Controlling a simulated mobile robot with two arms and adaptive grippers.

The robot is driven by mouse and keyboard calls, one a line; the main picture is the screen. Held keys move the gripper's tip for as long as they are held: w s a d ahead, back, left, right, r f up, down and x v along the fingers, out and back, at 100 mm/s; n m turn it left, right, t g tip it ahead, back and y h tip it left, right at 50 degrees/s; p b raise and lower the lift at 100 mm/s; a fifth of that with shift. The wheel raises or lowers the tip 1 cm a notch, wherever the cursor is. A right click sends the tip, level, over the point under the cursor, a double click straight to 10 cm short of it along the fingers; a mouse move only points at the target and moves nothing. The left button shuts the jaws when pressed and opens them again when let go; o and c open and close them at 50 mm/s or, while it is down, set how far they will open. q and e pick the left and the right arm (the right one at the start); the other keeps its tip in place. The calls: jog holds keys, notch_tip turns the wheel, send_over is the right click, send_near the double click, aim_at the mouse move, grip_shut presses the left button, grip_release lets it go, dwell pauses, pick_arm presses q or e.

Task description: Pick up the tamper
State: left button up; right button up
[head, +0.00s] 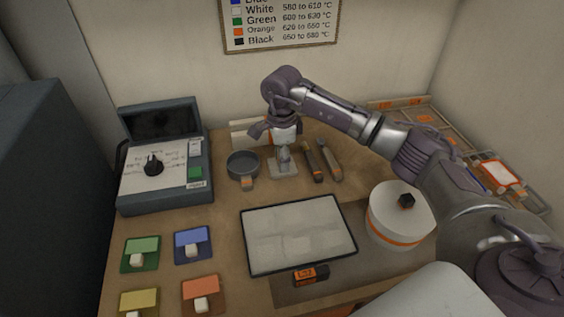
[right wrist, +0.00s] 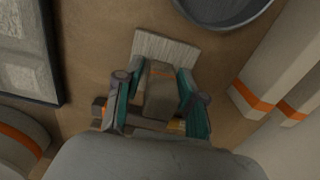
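The tamper has a flat pale base plate (head: 283,169) and a short upright handle, and stands upright on the table at the back centre in the head view. My right gripper (head: 284,143) points down over it. In the right wrist view the tamper's handle (right wrist: 161,92) rises between the two fingers of my right gripper (right wrist: 157,96), with its base plate (right wrist: 165,47) beyond. The fingers are apart, one on each side of the handle, and a small gap shows on the left. The tamper rests on the table. My left gripper is not in view.
A dark bowl (head: 243,165) stands close left of the tamper. Two hand tools (head: 322,161) lie close on its right. A framed pale tray (head: 297,234) lies in front. A white round container (head: 399,215) stands at the right. A control box (head: 164,163) stands at the left.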

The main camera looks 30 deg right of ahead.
grip_shut()
jog(key=shift+r, duration=0.1)
jog(key=shift+r, duration=0.2)
notch_tip(320, 180, up, 4)
jog(key=shift+w+f+b, duration=0.1)
jog(key=shift+f+b, duration=0.15)
jog(key=shift+b, duration=0.5)
jog(key=s+d+r+b, duration=0.2)
jog(key=s+r, duration=0.5)
jog(key=s, duration=0.4)
jog(key=shift+s+d, duration=0.25)
jog(key=shift+d, duration=0.3)
